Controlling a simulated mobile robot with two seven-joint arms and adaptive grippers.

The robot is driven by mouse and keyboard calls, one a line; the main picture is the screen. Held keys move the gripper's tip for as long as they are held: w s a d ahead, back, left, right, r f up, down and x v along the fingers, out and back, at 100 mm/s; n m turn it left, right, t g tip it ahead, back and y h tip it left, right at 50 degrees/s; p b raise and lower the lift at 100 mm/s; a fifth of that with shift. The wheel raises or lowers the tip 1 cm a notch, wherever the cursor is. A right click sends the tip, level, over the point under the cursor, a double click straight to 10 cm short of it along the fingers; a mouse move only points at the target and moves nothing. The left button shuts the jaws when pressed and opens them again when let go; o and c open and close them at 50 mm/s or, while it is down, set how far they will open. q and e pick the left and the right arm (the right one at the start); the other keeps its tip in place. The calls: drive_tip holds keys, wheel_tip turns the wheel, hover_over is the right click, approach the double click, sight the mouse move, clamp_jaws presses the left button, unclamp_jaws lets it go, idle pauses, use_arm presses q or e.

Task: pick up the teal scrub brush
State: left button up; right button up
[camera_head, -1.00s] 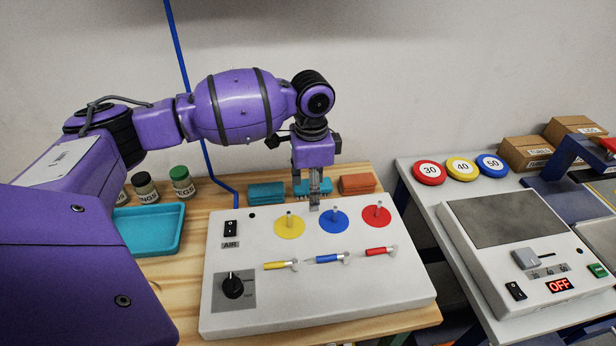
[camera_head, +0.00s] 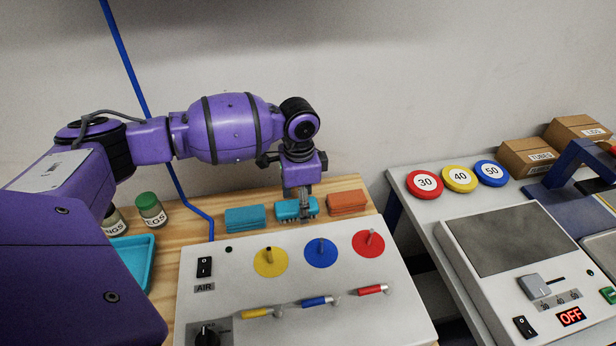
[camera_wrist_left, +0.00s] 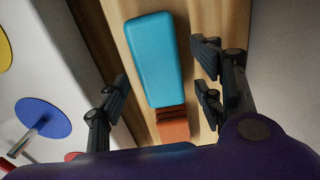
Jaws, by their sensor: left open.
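The teal scrub brush (camera_head: 287,210) lies on the wooden bench behind the white panel, between a blue-teal layered block and an orange block. Its bristled edge shows in the head view. My left gripper (camera_head: 305,207) points down at the brush, and its fingers hide part of it. In the left wrist view a smooth teal top, which looks like the brush (camera_wrist_left: 153,55), lies between the spread fingers of the left gripper (camera_wrist_left: 162,92). The fingers are open, with a gap on each side. My right gripper is out of view.
The blue-teal block (camera_head: 245,218) and orange block (camera_head: 347,203) stand close on either side. The white panel (camera_head: 215,310), with coloured discs and small levers, is in front. Jars (camera_head: 151,209) and a teal tray (camera_head: 138,262) are at left. The wall is behind.

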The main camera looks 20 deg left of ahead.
use_arm(q)
drive_tip(key=shift+f, duration=0.7)
drive_tip(key=shift+f, duration=0.2)
idle(0.4)
drive_tip(key=c, duration=1.3)
